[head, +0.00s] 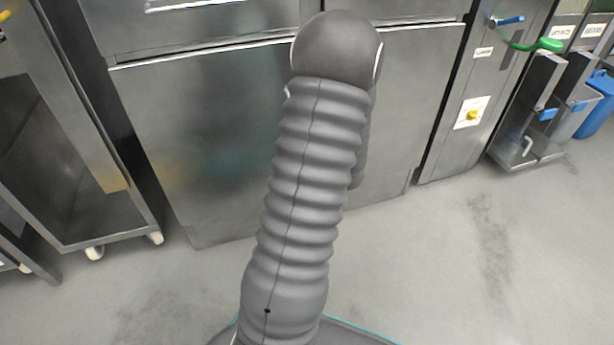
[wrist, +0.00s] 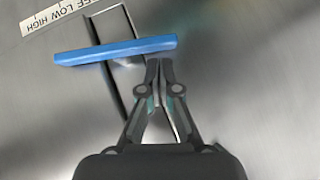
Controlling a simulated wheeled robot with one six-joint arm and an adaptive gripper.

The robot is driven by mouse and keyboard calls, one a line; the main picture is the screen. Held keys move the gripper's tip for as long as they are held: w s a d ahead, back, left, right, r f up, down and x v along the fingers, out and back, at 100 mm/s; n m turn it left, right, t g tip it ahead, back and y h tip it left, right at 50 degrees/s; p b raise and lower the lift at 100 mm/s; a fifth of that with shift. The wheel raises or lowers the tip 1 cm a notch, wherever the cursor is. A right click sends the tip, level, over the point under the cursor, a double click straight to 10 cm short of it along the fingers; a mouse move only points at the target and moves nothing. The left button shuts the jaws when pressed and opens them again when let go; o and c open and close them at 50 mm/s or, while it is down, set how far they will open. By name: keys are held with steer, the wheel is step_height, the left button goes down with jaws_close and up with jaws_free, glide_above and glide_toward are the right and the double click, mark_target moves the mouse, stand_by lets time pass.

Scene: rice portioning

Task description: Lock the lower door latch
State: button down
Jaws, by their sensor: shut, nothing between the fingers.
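In the wrist view a blue bar-shaped handle (wrist: 115,50) lies nearly level across a metal bracket on a steel face. My gripper (wrist: 160,66) is shut and empty, its fingertips just below the right part of the bar. I cannot tell whether they touch it. In the head view my arm covers the middle of a steel lower door (head: 200,130), and my gripper is hidden there. The blue handle cannot be made out on that door in the head view.
A label strip (wrist: 52,14) reading "LOW HIGH" is beside the handle. A steel trolley (head: 70,170) stands at left. The floor (head: 440,260) at lower right is clear.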

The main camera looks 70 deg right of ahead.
steer(key=shift+r, duration=0.1)
steer(key=shift+r, duration=0.1)
steer(key=w+d+r+p+v, duration=0.1)
steer(key=r+v, duration=0.1)
steer(key=v, duration=1)
steer(key=shift+r, duration=0.3)
steer(key=shift+a, duration=0.1)
